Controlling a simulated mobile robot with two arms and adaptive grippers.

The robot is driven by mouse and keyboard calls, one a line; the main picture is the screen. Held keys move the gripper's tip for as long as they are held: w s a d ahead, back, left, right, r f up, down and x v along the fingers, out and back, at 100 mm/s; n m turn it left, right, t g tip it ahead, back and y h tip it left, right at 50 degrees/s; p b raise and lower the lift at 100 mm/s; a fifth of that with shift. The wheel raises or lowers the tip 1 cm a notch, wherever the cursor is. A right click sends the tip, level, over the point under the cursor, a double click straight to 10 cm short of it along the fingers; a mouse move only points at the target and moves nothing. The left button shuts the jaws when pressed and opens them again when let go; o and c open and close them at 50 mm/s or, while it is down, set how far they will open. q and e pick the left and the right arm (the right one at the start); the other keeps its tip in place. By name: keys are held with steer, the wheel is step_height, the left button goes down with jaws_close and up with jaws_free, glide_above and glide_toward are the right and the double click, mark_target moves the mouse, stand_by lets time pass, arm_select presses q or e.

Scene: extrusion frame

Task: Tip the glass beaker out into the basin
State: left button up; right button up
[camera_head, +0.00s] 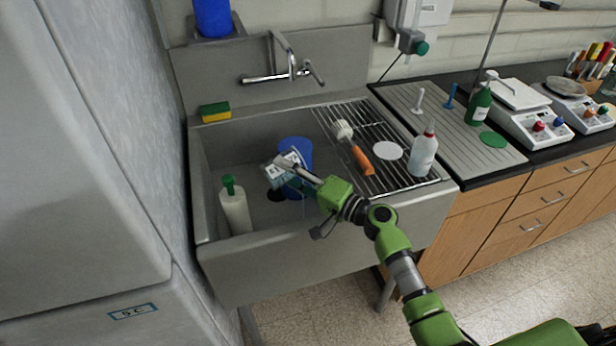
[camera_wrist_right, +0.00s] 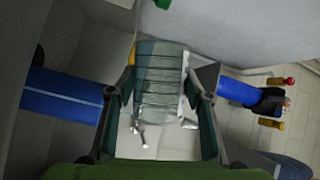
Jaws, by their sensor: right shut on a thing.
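The clear glass beaker (camera_head: 276,173) is held over the inside of the grey basin (camera_head: 216,150). It leans over to one side in the head view. In the right wrist view the beaker (camera_wrist_right: 157,72), with dark lines across its wall, sits between the two fingers. My right gripper (camera_head: 294,166) is shut on it; it also shows in the right wrist view (camera_wrist_right: 158,95). I cannot tell whether anything is in the beaker or flowing from it. My left gripper is not in view.
In the basin stand a blue container (camera_head: 297,150) behind the beaker and a white bottle with a green top (camera_head: 235,210). A sponge (camera_head: 215,112) lies on the back rim. The rack (camera_head: 352,118) at right holds a brush (camera_head: 360,158) and a clear bottle (camera_head: 424,155). The tap (camera_head: 290,68) is behind.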

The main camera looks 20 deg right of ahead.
steer(key=shift+w+d+r+m+b, duration=0.15)
steer(key=shift+d+m+b, duration=0.15)
steer(key=shift+b, duration=0.15)
steer(key=shift+d+r+m+t+b, duration=0.2)
steer(key=shift+r+m+t+b, duration=0.1)
steer(key=shift+m+t+b, duration=0.3)
stand_by(0.5)
